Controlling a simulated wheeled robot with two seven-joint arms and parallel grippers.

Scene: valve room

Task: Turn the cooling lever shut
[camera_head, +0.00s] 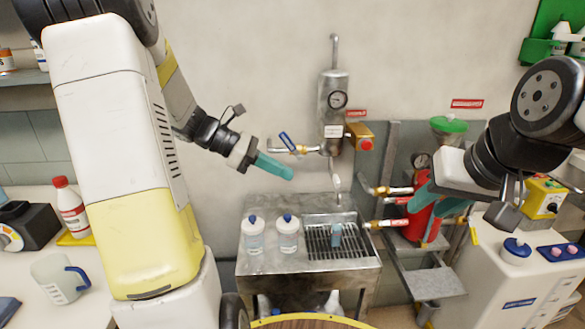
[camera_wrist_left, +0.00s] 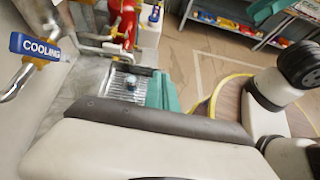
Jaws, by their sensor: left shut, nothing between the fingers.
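The cooling lever (camera_head: 287,140) is a small blue handle on a pipe running left from the steel cylinder. It is tilted across the pipe. In the left wrist view its blue handle (camera_wrist_left: 36,46) reads COOLING, at the left edge. My left gripper (camera_head: 289,174) has teal fingers, shut and empty, just below the lever and pipe in the head view. I see no contact with the handle. Its teal fingers also show in the left wrist view (camera_wrist_left: 164,92). My right gripper (camera_head: 437,207) appears open, with teal fingers apart in front of a red cylinder.
Below is a metal bench (camera_head: 262,268) with two white bottles (camera_head: 271,235) and a drain grate (camera_head: 325,243). Two red-tagged valves (camera_head: 387,191) stick out at right. The wall left of the lever is clear.

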